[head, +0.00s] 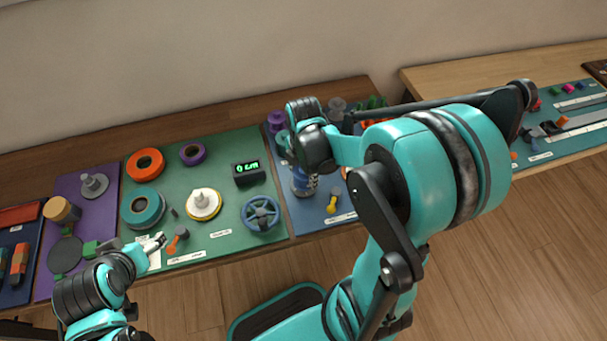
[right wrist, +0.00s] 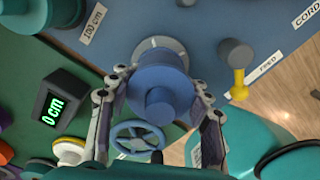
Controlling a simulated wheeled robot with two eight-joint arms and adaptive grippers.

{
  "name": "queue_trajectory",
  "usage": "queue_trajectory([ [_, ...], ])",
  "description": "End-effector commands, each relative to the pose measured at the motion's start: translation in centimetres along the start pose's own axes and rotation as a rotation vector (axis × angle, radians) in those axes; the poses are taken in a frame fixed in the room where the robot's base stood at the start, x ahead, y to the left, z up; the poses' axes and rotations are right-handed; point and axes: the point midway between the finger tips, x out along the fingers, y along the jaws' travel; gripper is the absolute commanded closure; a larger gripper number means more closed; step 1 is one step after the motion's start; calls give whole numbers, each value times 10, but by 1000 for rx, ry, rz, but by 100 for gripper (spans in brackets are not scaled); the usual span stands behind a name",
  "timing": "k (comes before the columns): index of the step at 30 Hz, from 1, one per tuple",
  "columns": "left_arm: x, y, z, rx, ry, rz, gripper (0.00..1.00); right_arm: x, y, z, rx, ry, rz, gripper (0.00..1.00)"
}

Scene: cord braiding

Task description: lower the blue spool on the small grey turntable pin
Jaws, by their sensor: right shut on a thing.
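The blue spool (right wrist: 157,82) is between the fingers of my right gripper (right wrist: 160,88) in the right wrist view, and the gripper is shut on it. A round grey disc (right wrist: 165,43) on the blue mat shows partly behind the spool; the spool hides most of it, and no pin can be seen there. I cannot tell whether spool and disc touch. In the head view my right gripper (head: 304,184) is low over the blue mat, with the spool largely hidden. My left gripper (head: 155,245) is at the front of the green mat; its finger opening is unclear.
A blue handwheel (head: 261,212) and a display reading 0 cm (head: 248,172) stand left of my right gripper. A yellow-and-grey piece (head: 333,200) lies to its right, and a purple spool (head: 277,120) stands behind. Orange (head: 145,165) and teal (head: 142,207) rings lie farther left.

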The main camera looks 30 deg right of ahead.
Motion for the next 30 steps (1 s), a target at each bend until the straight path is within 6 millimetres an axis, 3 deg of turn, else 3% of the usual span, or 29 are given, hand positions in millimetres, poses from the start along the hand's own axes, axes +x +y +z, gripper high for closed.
queue_trajectory([
  [13,11,0,8,0,0,0,29,15,0,0,0,0,0,80],
  [14,10,0,7,0,0,0,29,14,0,0,0,0,0,49],
  [16,10,0,7,0,0,0,29,14,0,0,0,0,0,31],
  [17,10,0,7,0,0,0,29,14,0,0,0,0,0,26],
  [30,10,0,7,0,0,0,29,14,0,0,0,0,0,26],
])
